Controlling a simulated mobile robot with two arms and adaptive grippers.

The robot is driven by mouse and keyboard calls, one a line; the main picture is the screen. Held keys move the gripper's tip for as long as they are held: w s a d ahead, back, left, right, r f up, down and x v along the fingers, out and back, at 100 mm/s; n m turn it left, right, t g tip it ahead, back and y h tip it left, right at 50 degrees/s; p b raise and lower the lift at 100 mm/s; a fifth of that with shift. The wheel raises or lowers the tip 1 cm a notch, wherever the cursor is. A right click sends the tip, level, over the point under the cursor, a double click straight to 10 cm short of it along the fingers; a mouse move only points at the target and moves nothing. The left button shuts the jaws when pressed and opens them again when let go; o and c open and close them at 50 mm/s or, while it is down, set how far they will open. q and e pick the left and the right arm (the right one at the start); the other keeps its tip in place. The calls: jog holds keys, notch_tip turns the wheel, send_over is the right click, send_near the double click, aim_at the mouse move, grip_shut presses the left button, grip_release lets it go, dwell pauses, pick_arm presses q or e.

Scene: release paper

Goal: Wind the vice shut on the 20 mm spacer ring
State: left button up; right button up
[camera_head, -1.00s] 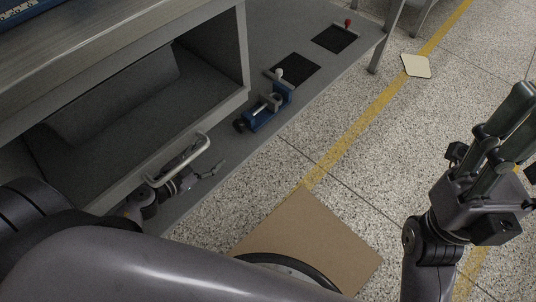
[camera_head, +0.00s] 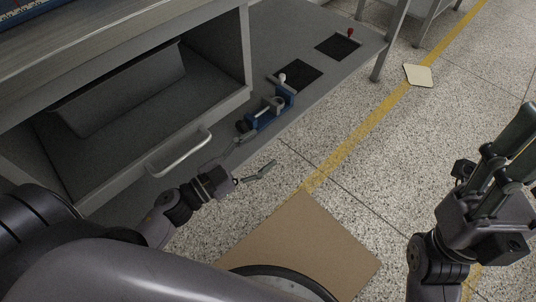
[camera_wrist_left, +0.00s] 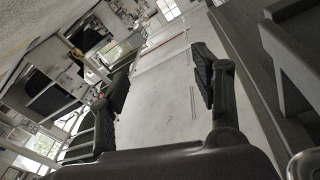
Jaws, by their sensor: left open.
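The blue vice (camera_head: 267,116) stands on the grey bench top near its front edge, with a dark round knob at its near left end. A small grey shape sits between its jaws; I cannot tell whether it is the spacer ring. My left gripper (camera_head: 257,153) is open and empty, a little nearer than the vice, its fingers pointing right; one finger appears close to the knob, but contact cannot be told. Its spread fingers also show in the left wrist view (camera_wrist_left: 155,100), where no vice is seen. My right gripper (camera_head: 518,140) points up at the right edge, far from the vice.
A drawer handle (camera_head: 180,153) and an open shelf with a grey bin (camera_head: 120,90) lie left of the vice. Two black mats, the nearer one (camera_head: 297,75), lie beyond it, with a white knob and a red knob (camera_head: 350,31). The floor to the right is mostly clear.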

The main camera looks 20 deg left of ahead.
pick_arm(q)
jog(key=shift+m+t+h, duration=0.3)
jog(key=shift+h, duration=0.5)
jog(key=shift+s+d+r, duration=0.3)
jog(key=shift+d+r, duration=0.45)
jog(key=shift+r, duration=0.15)
jog(key=shift+s+d+r, duration=0.3)
jog(key=shift+d+r, duration=0.45)
jog(key=shift+r, duration=0.1)
